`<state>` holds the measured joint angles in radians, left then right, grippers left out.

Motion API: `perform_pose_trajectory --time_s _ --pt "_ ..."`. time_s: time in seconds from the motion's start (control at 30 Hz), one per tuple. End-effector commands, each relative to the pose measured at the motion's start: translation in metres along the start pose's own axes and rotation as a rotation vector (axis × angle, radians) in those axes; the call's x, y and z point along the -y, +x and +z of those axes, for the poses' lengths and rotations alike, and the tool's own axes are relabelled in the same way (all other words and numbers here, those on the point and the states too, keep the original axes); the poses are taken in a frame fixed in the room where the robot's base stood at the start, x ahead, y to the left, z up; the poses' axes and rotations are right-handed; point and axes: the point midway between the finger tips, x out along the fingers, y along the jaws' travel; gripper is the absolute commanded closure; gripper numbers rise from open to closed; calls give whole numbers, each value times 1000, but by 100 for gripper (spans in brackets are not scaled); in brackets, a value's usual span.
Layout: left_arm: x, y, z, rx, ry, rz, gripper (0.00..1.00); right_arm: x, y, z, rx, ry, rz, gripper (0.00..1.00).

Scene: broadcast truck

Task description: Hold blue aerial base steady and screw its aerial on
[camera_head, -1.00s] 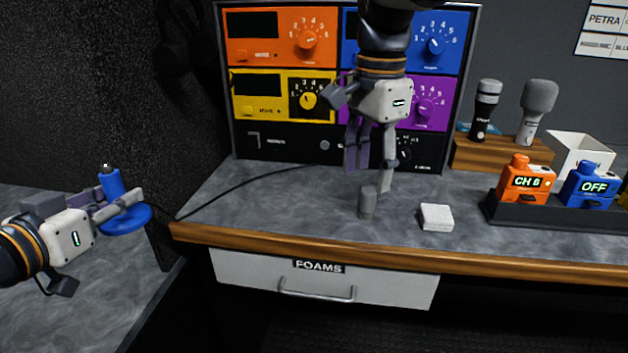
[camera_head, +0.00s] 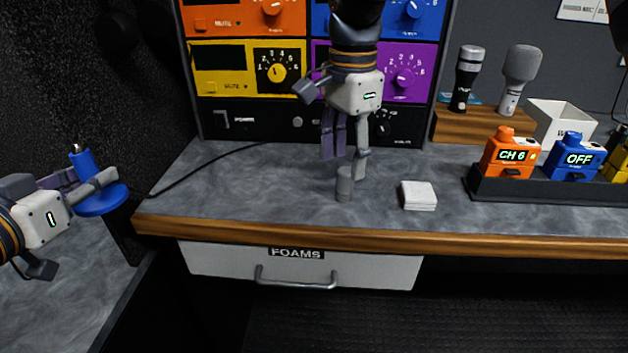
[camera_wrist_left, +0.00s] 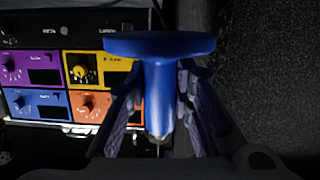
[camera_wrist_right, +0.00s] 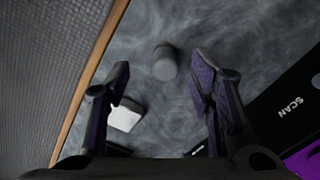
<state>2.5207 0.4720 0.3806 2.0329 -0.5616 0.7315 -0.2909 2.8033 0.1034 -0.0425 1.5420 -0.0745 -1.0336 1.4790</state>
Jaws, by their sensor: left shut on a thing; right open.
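The blue aerial base (camera_head: 84,163) has a round flat disc below a post tipped with a small metal stud. My left gripper (camera_head: 82,184) is shut on its post and holds it upright, left of the counter. In the left wrist view the blue base (camera_wrist_left: 158,88) sits between the fingers, disc toward the top. My right gripper (camera_head: 345,162) is open and points down over the counter, just behind a short grey cylinder (camera_head: 344,186). In the right wrist view the cylinder (camera_wrist_right: 164,62) stands beyond the empty fingers. I cannot make out an aerial.
A white block (camera_head: 418,195) lies right of the cylinder. A dark rack (camera_head: 488,183) holds orange and blue packs at the right. Two microphones stand on a wooden block (camera_head: 480,125). Coloured panels (camera_head: 222,70) rise behind. A black cable crosses the counter's left part.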

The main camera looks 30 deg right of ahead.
Motion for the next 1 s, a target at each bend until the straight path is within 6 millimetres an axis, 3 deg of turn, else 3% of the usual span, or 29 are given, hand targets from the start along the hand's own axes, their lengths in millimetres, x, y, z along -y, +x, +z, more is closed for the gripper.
perform_pose_trajectory --time_s 0.37,0.7,1.0 --pt "0 0 -1 -4 1 0 100 0 6 0 0 0 -3 51" --pt "1 4 12 13 -9 1 100 6 53 -8 0 -2 0 51" --pt "1 4 11 12 -9 1 100 6 57 -7 0 -3 -5 51"
